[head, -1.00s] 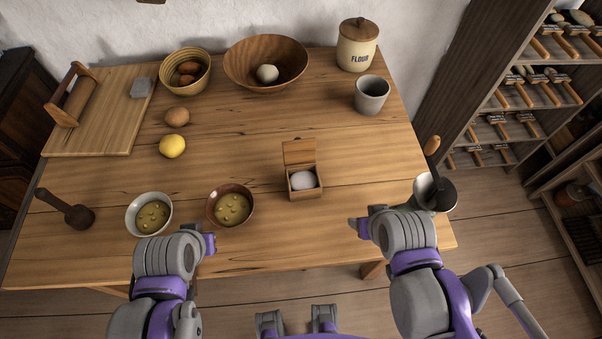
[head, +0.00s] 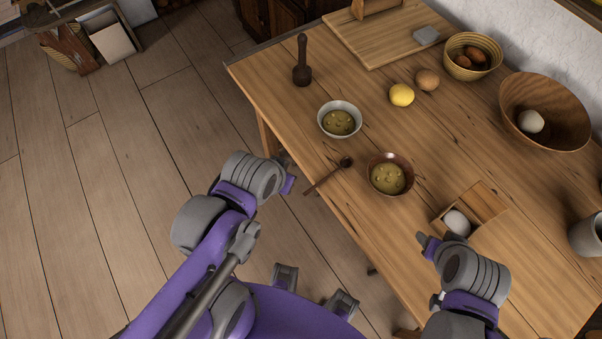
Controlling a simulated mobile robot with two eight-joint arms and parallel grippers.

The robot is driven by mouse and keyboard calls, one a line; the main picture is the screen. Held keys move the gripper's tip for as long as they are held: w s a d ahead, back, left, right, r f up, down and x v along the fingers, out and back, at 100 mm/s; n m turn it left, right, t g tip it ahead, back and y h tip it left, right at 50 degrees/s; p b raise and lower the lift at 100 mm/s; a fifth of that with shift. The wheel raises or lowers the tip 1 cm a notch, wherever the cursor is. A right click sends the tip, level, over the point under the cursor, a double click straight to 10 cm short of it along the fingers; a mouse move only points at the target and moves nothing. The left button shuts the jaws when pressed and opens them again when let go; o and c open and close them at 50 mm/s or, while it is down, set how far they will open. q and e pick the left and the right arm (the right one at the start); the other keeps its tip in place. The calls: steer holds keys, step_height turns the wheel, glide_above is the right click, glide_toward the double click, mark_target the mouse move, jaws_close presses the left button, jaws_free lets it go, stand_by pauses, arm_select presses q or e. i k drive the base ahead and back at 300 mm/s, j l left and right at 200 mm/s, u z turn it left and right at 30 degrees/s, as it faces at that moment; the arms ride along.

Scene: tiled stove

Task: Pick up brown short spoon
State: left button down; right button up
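A small brown spoon (head: 330,174) lies at the table's front edge, between and in front of the two bowls. Its dark round head (head: 346,162) points to the upper right, and its handle reaches to the edge at the lower left. My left gripper (head: 287,174) is just left of the handle end, off the table's edge and apart from the spoon. My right gripper (head: 428,243) is over the front of the table, left of the small wooden box. Neither gripper shows anything held, and their finger gaps are too unclear to judge.
A pale bowl (head: 324,121) and a brown bowl (head: 371,172) of greenish food stand close behind the spoon. A wooden masher (head: 302,70) stands at the left corner. The open wooden box (head: 486,203) holds a white thing. Floor (head: 130,180) at left is clear.

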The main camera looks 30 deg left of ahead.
mark_target(346, 162)
steer(key=u, duration=0.5)
steer(key=k+z, duration=0.15)
steer(key=z, duration=1.35)
steer(key=u, duration=1.55)
steer(key=j+u, duration=0.2)
steer(key=u, duration=0.15)
steer(key=k+j+u, duration=0.1)
steer(key=j+u, duration=0.25)
steer(key=l, duration=0.1)
